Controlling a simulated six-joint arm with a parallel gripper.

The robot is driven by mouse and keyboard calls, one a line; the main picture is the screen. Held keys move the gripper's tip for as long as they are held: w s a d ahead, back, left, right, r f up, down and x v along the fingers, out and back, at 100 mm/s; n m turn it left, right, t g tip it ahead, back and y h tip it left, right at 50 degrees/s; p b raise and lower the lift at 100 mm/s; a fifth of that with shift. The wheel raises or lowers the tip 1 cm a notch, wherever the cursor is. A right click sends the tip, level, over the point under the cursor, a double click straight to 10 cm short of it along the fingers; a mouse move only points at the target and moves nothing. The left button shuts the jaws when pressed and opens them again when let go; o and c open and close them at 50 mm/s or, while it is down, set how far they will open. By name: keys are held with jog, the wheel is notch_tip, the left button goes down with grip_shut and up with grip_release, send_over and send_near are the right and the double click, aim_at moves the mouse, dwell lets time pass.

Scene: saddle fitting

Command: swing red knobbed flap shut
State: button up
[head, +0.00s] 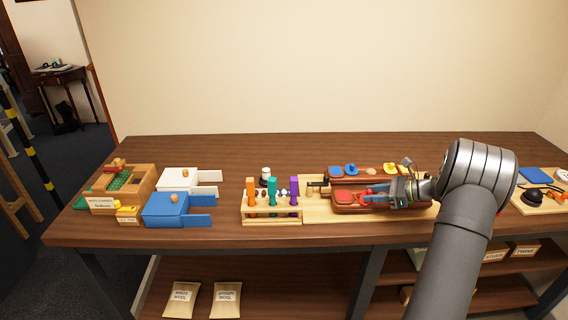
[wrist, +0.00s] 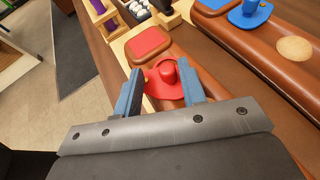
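The red knobbed flap (wrist: 166,84) is a flat rounded red plate with an upright red knob (wrist: 168,69). It lies on a brown leather-like block (wrist: 205,62), beside a raised red pad (wrist: 150,43). In the head view the red pad (head: 345,196) shows left of my gripper, and the flap is partly hidden by it. My gripper (wrist: 160,76) is open, its two blue fingers on either side of the knob. A gap shows at the left finger; the right finger is close to the knob, and I cannot tell whether they touch. The gripper also shows in the head view (head: 372,190).
A blue knobbed flap (wrist: 250,14) and a tan disc (wrist: 295,48) sit on the neighbouring brown block. A rack with orange, teal and purple handles (head: 272,210) stands to the left. White (head: 178,180) and blue boxes (head: 166,210) are further left. The table's back strip is clear.

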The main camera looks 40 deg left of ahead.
jog(key=m+t, duration=0.2)
jog(key=s+d+m+t, duration=0.1)
jog(key=m+t, duration=0.3)
jog(key=t, duration=0.1)
jog(key=shift+s+d+y, duration=0.15)
jog(key=shift+y, duration=0.15)
jog(key=shift+d+r+m+t, duration=0.1)
jog(key=shift+d+m+t, duration=0.1)
jog(key=shift+m+t, duration=0.2)
jog(key=v, duration=1.7)
jog(key=s+a+r+n+g+h, duration=0.1)
jog(key=s+a+n+h, duration=0.3)
jog(key=a+n, duration=0.4)
jog(key=s+a+r+n+g+h, duration=0.1)
jog(key=s+a+r+n+h, duration=0.2)
jog(key=a, duration=1.3)
jog(key=s+a+r+n+g+h, duration=0.1)
jog(key=s+a+r+n+h, duration=0.1)
jog(key=s+a+n+h, duration=0.4)
jog(key=shift+s+a+n, duration=1.45)
jog(key=shift+a+n, duration=1.85)
jog(key=shift+n, duration=0.8)
jog(key=shift+r, duration=0.1)
